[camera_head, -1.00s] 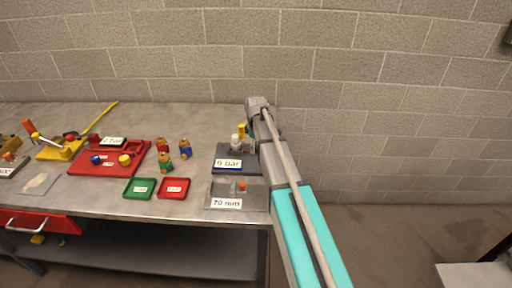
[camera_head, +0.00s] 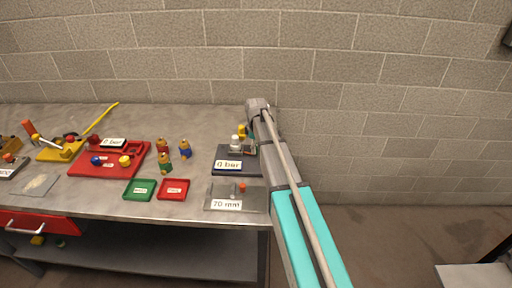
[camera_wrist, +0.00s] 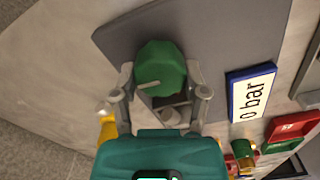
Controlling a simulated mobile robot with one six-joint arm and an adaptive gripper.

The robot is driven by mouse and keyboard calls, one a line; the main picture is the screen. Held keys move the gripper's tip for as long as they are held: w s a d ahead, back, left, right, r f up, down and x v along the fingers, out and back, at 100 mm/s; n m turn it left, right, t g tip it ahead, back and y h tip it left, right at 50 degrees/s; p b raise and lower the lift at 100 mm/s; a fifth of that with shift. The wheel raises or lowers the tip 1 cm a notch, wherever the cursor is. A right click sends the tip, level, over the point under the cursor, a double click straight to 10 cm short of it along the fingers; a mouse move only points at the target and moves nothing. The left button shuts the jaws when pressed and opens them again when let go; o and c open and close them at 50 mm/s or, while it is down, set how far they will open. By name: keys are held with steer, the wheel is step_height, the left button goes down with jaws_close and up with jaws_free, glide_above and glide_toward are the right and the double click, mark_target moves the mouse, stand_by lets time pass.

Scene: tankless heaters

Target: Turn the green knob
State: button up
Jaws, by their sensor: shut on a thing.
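The green knob (camera_wrist: 160,66) is a faceted knob on a dark grey plate (camera_wrist: 112,38) in the wrist view. My gripper (camera_wrist: 160,74) has one finger on each side of the knob and is shut on it. My arm hides the knob there.
A grey plate labelled "70 mm" (camera_head: 220,190) lies in front of the unit. Green (camera_head: 139,197) and red (camera_head: 173,196) trays, several small coloured fittings, and a red board (camera_head: 85,168) are to the left. A brick wall (camera_head: 250,50) stands behind the bench.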

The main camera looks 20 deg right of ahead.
steer(key=m, duration=0.5)
steer(key=shift+m, duration=0.4)
steer(key=m, duration=0.6)
steer(key=shift+d, duration=0.15)
steer(key=o, duration=1.1)
steer(key=shift+o, duration=0.2)
steer(key=shift+w+n, duration=0.1)
steer(key=shift+n, duration=0.2)
